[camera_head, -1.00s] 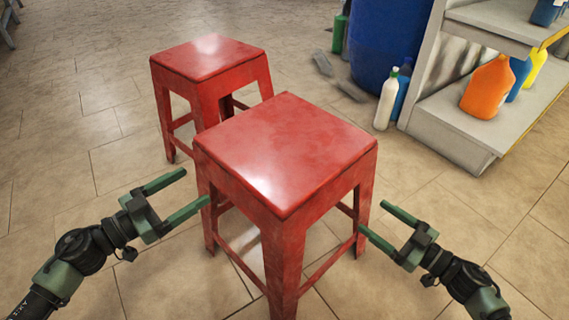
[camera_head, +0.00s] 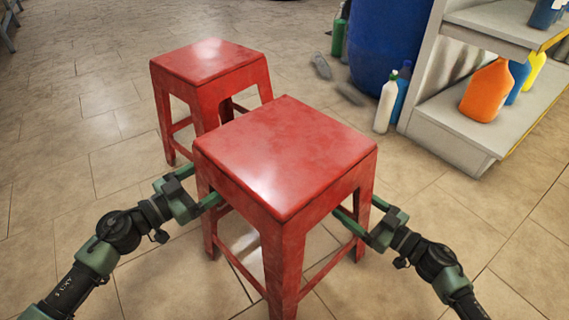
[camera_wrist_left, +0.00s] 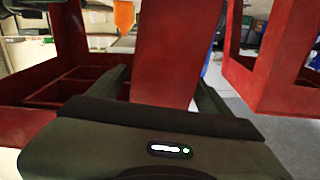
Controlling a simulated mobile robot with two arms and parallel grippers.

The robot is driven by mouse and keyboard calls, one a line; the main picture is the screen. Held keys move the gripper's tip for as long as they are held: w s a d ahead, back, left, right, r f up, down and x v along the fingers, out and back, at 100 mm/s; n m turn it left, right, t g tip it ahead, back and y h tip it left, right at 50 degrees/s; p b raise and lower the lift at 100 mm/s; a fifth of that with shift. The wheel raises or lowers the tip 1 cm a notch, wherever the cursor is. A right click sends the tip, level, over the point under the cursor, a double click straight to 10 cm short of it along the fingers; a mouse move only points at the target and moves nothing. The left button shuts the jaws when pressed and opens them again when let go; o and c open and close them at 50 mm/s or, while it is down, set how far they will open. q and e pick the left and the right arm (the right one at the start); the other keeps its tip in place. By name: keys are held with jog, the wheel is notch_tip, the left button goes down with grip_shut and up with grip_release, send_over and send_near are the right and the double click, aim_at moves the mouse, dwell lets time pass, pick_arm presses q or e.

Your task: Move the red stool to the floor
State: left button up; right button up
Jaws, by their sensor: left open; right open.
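A red square stool (camera_head: 285,150) stands upright on the tiled floor in the front middle of the head view. A second red stool (camera_head: 208,62) stands upright behind it to the left. My left gripper (camera_head: 196,186) is open at the near stool's left leg. In the left wrist view, a red leg (camera_wrist_left: 165,55) rises between its two open fingers (camera_wrist_left: 162,88). My right gripper (camera_head: 362,210) is open, with its fingers on either side of the near stool's right leg. The inner fingertips are partly hidden by the stool.
A grey shelf (camera_head: 450,125) with an orange bottle (camera_head: 487,90) and other bottles stands at the right. A blue drum (camera_head: 395,40) and a white bottle (camera_head: 386,105) stand beside it. The tiled floor (camera_head: 60,190) at the left is clear.

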aim_at(199, 165)
pick_arm(q)
grip_shut()
pick_arm(e)
grip_shut()
pick_arm(q)
jog(key=shift+r, duration=0.15)
pick_arm(e)
jog(key=shift+r, duration=0.15)
